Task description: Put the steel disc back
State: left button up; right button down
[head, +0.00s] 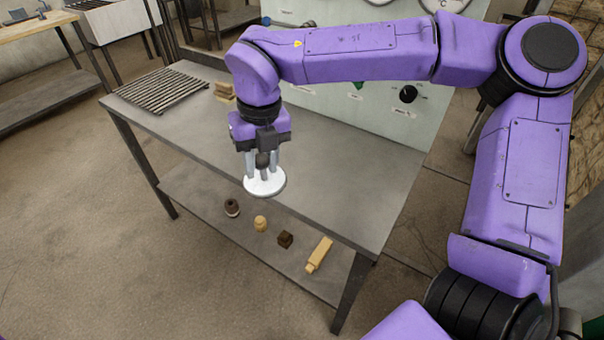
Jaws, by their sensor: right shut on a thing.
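The steel disc (265,184) is a round, pale, shiny plate with a dark knob in its middle. It shows near the front edge of the grey metal table (340,170). My right gripper (263,162) points down and is shut on the disc's knob. I cannot tell whether the disc touches the table or hangs just above it. My left gripper does not show.
Several small items, including a tan block (319,254), lie on the lower shelf. A panel with knobs (385,110) stands behind. The table's right part is clear.

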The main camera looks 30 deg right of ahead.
jog(key=m, duration=0.3)
jog(key=s+d+r+m, duration=0.1)
jog(key=m, duration=0.2)
jog(key=s+d+r+m+t, duration=0.1)
jog(key=m, duration=0.6)
jog(key=shift+s+d+r+h+b, duration=0.3)
jog(key=shift+h+b, duration=0.05)
jog(key=shift+h, duration=0.05)
jog(key=shift+w+d+m, duration=0.15)
jog(key=shift+d+m, duration=0.1)
jog(key=shift+m, duration=0.15)
jog(key=w+d+f+p, duration=0.3)
jog(key=w+d+f, duration=0.1)
jog(key=w+d, duration=0.25)
send_over(299, 171)
jog(key=f, duration=0.8)
jog(key=shift+s+d+f, duration=0.1)
jog(key=shift+s, duration=0.25)
jog(key=shift+f, duration=0.45)
